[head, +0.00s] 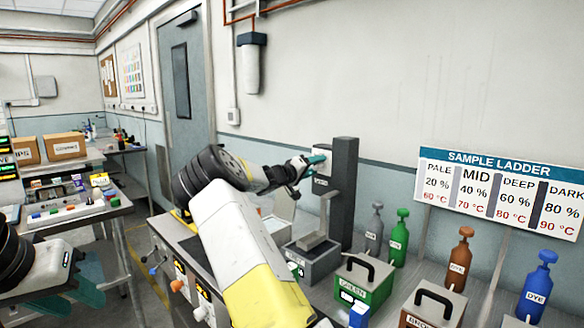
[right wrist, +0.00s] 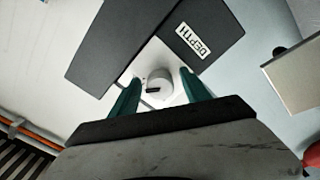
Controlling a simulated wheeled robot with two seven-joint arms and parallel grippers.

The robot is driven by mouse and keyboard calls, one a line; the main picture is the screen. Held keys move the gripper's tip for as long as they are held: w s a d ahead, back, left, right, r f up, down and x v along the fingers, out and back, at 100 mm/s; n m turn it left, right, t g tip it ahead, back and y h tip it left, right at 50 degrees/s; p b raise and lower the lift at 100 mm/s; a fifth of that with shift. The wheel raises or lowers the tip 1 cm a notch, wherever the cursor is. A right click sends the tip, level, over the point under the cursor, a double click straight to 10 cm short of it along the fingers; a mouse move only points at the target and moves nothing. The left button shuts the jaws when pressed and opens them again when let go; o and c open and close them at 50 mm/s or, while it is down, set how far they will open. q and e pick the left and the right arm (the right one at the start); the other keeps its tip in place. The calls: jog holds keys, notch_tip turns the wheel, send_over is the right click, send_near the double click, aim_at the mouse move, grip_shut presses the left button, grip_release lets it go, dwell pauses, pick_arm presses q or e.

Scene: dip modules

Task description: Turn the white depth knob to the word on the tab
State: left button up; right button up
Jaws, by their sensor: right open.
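The white depth knob (right wrist: 160,82) sits below the DEPTH label (right wrist: 193,40) in the right wrist view, with a dark mark on its face. My right gripper (right wrist: 160,100) is open, with one teal finger on each side of the knob and gaps between. In the head view this gripper (head: 303,167) is at the dark upright post (head: 343,190), and its fingers partly hide the knob. My left gripper (head: 68,285) is at the lower left, apart from the post; its opening is unclear. I cannot make out a tab with a readable word.
A grey tank (head: 318,262) stands below the post. A green box (head: 366,285), a brown box (head: 432,308) and several dye bottles stand to the right. My right arm hides part of the bench.

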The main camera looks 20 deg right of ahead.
grip_shut()
jog(key=shift+n, duration=0.3)
jog(key=n, duration=0.3)
jog(key=shift+n, duration=0.3)
jog(key=n, duration=0.8)
jog(key=shift+n, duration=1.9)
